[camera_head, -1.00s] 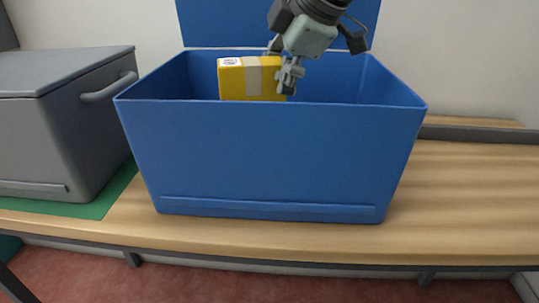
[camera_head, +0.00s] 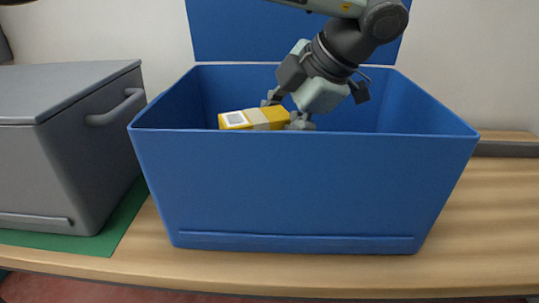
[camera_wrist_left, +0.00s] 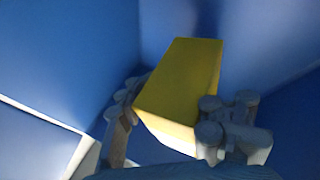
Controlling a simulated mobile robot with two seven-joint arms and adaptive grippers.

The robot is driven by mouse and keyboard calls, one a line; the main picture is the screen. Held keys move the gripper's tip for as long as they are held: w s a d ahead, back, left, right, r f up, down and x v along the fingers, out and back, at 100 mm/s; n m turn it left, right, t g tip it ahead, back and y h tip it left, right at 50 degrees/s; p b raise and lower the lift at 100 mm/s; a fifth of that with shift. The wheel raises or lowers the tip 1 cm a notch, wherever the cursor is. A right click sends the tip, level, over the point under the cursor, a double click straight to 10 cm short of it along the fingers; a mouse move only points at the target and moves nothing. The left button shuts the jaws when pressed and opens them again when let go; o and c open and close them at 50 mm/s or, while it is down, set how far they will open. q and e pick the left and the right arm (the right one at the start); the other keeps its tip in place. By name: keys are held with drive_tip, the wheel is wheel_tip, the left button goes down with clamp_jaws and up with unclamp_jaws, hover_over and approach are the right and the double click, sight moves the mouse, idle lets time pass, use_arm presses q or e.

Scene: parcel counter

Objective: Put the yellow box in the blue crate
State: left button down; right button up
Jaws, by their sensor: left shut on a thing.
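The blue crate (camera_head: 300,190) stands open on the wooden counter, its lid (camera_head: 230,35) raised at the back. The yellow box (camera_head: 240,119), with a pale tape band and a white label, is inside the crate opening near the front rim; its lower part is hidden by the front wall. My left gripper (camera_head: 285,112) reaches down into the crate and is shut on the right end of the box. The left wrist view shows the yellow box (camera_wrist_left: 182,85) between the two fingers, with blue crate walls around it. My right gripper is not in view.
A closed grey crate (camera_head: 70,150) with a side handle stands on a green mat (camera_head: 128,215) just left of the blue crate.

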use_arm(q)
drive_tip(key=shift+f, duration=2.25)
drive_tip(key=c, duration=0.5)
unclamp_jaws()
drive_tip(key=v, duration=1.2)
